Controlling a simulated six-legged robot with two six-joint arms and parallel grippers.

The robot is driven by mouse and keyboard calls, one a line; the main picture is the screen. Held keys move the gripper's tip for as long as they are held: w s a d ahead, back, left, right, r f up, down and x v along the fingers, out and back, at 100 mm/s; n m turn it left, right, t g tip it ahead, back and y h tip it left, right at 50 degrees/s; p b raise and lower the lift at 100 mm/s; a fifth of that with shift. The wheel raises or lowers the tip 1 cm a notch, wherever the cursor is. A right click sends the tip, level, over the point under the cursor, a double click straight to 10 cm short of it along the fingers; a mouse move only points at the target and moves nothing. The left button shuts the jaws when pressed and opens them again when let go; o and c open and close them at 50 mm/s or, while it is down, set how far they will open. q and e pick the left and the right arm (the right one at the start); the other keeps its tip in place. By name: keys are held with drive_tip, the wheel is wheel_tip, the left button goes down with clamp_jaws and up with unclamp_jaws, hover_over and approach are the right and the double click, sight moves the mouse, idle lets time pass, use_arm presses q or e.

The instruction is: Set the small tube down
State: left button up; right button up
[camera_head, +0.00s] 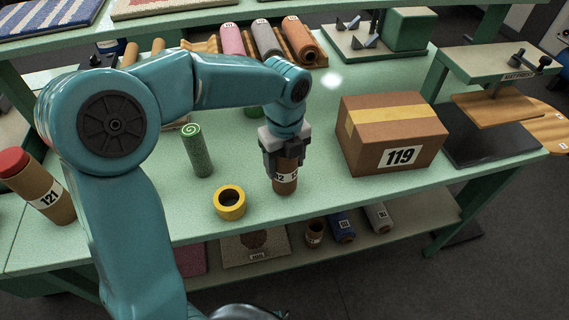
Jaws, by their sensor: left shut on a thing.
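My left gripper (284,151) points down over the green table (330,201), near its front edge. It is shut on a small brown tube (285,182) with a white number label, partly covered by the fingers. The tube is upright; its lower end is at or just above the table top, and I cannot tell whether it touches. My right gripper is not in view.
A yellow tape ring (229,203) lies left of the held tube, with a green roll (196,150) behind it. A cardboard box (390,133) marked 119 stands to the right. A red-capped tube (37,187) marked 121 is at far left. A lower shelf (400,222) holds several items.

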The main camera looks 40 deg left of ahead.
use_arm(q)
drive_tip(key=shift+w+f, duration=0.1)
drive_tip(key=shift+f, duration=0.45)
drive_tip(key=o, duration=1.1)
drive_tip(key=shift+f, duration=0.15)
drive_tip(key=shift+c, duration=0.2)
drive_tip(key=shift+r, duration=0.3)
wheel_tip(320, 180, up, 12)
drive_tip(key=shift+f+p, duration=0.1)
drive_tip(key=shift+p, duration=0.55)
